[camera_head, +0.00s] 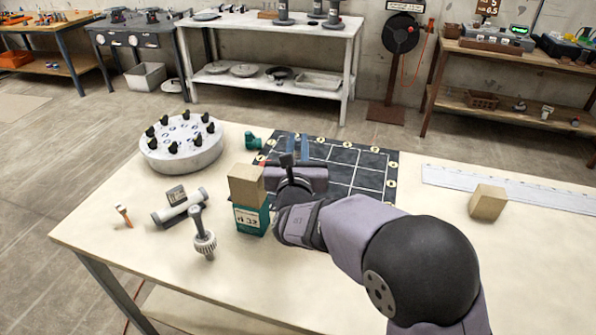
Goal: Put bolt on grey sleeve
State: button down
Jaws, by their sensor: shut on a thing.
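My gripper (298,150) is over the near left part of the dark gridded mat, seen from behind. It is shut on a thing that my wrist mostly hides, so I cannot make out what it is. A pale grey tube, which looks like the grey sleeve (190,205), lies on its side at the table's left with a small dark block beside it. A small orange-headed piece (122,212), possibly a bolt, lies further left. I cannot tell for sure which thing is the task's bolt.
A teal box (251,220) with a wooden block (246,185) on top stands just left of my wrist. A round disc (181,155) with black knobs is behind. A ruler (500,187) and wooden cube (487,202) lie right.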

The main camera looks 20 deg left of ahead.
jog(key=shift+f, duration=4.1)
jog(key=shift+f, duration=0.3)
jog(key=c, duration=1.8)
grip_release()
jog(key=shift+o, duration=0.4)
jog(key=shift+r, duration=0.15)
jog(key=shift+r+p, duration=0.2)
jog(key=shift+p, duration=0.1)
jog(key=b+v, duration=0.2)
jog(key=v, duration=1)
jog(key=shift+f, duration=0.1)
